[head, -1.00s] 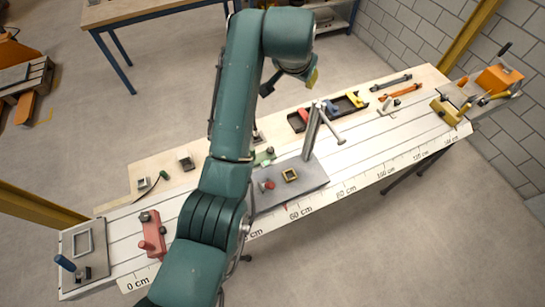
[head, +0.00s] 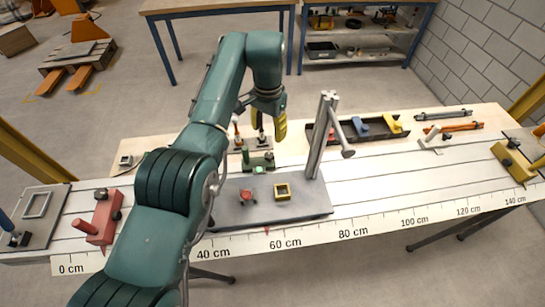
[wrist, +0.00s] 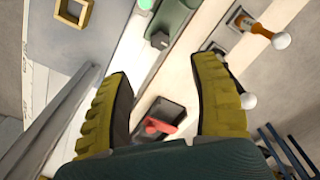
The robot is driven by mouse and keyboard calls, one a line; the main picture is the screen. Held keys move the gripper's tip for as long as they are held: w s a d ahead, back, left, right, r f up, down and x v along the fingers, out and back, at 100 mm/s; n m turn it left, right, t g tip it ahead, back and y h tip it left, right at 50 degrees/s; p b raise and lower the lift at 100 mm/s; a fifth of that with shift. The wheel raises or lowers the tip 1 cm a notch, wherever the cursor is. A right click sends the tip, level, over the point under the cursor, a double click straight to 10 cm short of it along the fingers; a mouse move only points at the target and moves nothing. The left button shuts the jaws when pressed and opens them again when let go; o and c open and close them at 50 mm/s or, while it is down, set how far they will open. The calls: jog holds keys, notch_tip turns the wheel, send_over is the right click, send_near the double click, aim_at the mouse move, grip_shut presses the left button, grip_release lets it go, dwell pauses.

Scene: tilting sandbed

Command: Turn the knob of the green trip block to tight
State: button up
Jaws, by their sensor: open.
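The green trip block (head: 258,162) sits on the bench behind the grey plate, left of the upright post. In the wrist view the green block (wrist: 174,18) is at the top centre, partly cut off, with a pale green round part at the picture's edge. I cannot tell the knob's setting. My gripper (head: 281,131) hangs above the bench, to the right of and higher than the block. In the wrist view its yellow fingers (wrist: 163,75) are spread wide with nothing between them, and the block lies beyond the fingertips.
The grey post (head: 322,140) with a side arm stands right of the block. A black tray (head: 372,136) lies behind the post. Upright handles (head: 237,132) stand behind the block.

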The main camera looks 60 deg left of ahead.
aim_at(269, 155)
notch_tip(269, 155, down, 12)
jog(key=shift+r+b, duration=0.2)
jog(key=shift+b, duration=1)
grip_shut()
jog(key=shift+m, duration=0.3)
jog(key=m, duration=0.3)
jog(key=shift+m, duration=0.4)
jog(key=m, duration=0.4)
jog(key=shift+f+m, duration=0.1)
jog(key=shift+m, duration=0.2)
